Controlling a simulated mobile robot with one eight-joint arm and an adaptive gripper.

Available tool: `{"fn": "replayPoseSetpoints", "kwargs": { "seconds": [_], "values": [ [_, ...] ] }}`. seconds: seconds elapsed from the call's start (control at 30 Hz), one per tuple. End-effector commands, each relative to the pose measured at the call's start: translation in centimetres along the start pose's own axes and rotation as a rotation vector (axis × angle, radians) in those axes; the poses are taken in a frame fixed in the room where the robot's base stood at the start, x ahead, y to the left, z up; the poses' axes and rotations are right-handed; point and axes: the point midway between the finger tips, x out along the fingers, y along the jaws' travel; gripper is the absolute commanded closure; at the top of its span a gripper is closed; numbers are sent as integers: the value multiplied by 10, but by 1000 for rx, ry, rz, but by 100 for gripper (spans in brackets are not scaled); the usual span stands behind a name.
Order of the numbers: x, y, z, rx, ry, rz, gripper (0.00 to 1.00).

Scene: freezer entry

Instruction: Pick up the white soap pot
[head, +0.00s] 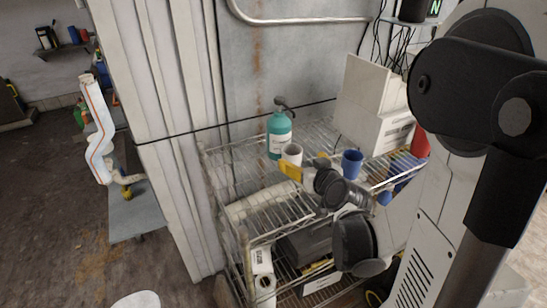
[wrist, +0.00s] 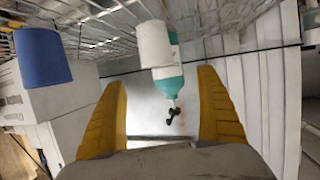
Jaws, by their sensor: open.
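The white soap pot (head: 292,153), a plain white cup-like pot, stands on the top wire shelf just in front of a teal pump bottle (head: 279,136). In the wrist view the pot (wrist: 153,42) appears upside down, beyond the fingertips and between their lines, with the teal bottle (wrist: 168,76) behind it. My gripper (head: 289,170) has yellow fingers and is close to the pot on its near side. In the wrist view my gripper (wrist: 162,78) is open, with nothing between its fingers. In the head view the finger partly covers the pot's lower part.
A blue cup (head: 352,163) stands to the right on the same wire shelf (head: 240,160); it shows at left in the wrist view (wrist: 42,55). White boxes (head: 375,100) stand at the back right. A wall rises behind the shelf. Lower shelves hold a dark case (head: 305,243) and rolls.

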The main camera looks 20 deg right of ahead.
Motion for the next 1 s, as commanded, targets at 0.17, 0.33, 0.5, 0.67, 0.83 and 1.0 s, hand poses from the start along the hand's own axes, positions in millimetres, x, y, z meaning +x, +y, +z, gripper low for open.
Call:
{"fn": "replayPoseSetpoints", "kwargs": {
  "seconds": [0.17, 0.33, 0.5, 0.67, 0.83, 1.0],
  "values": [
    [28, -1, 2, -1, -1, -3, 15],
    [51, -1, 2, 0, -2, -2, 15],
    [66, 1, 2, 0, -2, -2, 15],
    [92, 3, 2, -1, -2, -2, 15],
    [103, 3, 0, 0, -2, -2, 15],
    [102, 3, -1, 0, -2, -2, 27]
  ]
}}
